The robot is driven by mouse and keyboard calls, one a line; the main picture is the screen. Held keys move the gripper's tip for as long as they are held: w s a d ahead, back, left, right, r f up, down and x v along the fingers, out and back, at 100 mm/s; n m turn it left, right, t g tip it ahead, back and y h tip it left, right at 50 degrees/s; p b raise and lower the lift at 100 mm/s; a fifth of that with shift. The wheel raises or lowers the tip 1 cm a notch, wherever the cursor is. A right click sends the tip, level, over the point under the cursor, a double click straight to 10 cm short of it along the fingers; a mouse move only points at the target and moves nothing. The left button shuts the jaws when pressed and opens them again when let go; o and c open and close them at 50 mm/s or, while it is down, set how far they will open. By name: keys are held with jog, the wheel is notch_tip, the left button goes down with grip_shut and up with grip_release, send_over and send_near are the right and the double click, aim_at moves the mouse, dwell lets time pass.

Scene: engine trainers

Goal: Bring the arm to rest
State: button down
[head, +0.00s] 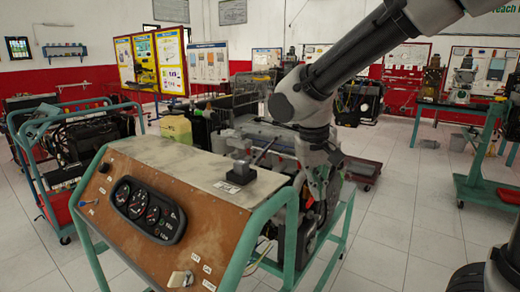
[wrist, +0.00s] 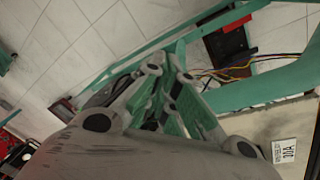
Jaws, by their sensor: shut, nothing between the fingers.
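My arm reaches in from the upper right of the head view and bends down beside the right end of the engine trainer (head: 165,165). My gripper (head: 318,200) hangs there against the trainer's dark engine parts, small and hard to make out. In the wrist view my gripper (wrist: 163,85) shows from behind, its grey and green-lit fingers together with nothing held between them. Green frame bars of the trainer and the tiled floor lie beyond the fingers.
A black block with a rod (head: 240,174) sits on the trainer's top near my arm. Coloured wires (wrist: 228,75) run near the frame. Tiled floor (head: 385,215) is open to the right.

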jog(key=s+d+r+t+y, duration=0.1)
jog(key=s+d+r, duration=0.2)
jog(key=s+d, duration=0.4)
jog(key=s+d+r+m+t, duration=0.1)
jog(key=s+d+r+t, duration=0.1)
jog(key=s+d, duration=0.6)
jog(key=shift+d+r+y, duration=0.4)
jog(key=shift+d+r, duration=0.15)
jog(key=shift+d, duration=2.7)
